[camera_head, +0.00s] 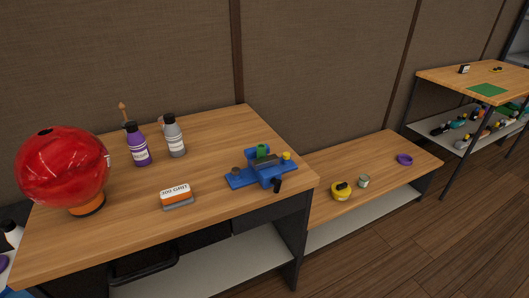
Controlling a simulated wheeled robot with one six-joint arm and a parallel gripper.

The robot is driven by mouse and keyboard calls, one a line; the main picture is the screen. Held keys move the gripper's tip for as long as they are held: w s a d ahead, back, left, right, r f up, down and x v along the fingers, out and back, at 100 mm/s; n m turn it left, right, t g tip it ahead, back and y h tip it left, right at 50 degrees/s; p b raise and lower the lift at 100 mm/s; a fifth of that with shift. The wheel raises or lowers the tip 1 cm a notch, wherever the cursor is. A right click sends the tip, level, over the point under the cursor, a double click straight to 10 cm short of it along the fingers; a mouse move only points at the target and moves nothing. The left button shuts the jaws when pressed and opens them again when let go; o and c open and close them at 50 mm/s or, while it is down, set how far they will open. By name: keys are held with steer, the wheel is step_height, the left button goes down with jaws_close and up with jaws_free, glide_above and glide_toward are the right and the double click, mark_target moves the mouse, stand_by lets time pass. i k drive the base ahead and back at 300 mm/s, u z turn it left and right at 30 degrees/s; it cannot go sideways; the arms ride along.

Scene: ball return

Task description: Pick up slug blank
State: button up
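I cannot tell for certain which thing is the slug blank. A small black piece (277,186) lies at the right front of the near bench, beside a blue vise-like fixture (243,178). A small green part (262,151) sits on top of that fixture. A small pale grey-green cylinder (363,181) stands on the lower bench (385,150), next to a yellow round thing (341,191) with a black top. My gripper is not in view.
The near bench (222,130) holds a red ball (62,168) on an orange ring, purple (137,146) and grey (175,138) bottles, and an orange-and-white block (176,196). A purple ring (404,159) lies on the lower bench. Wooden floor (420,240) is clear at right.

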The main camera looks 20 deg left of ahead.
mark_target(261, 148)
steer(key=z, duration=2.9)
steer(key=k, duration=1.5)
steer(key=u, duration=1.7)
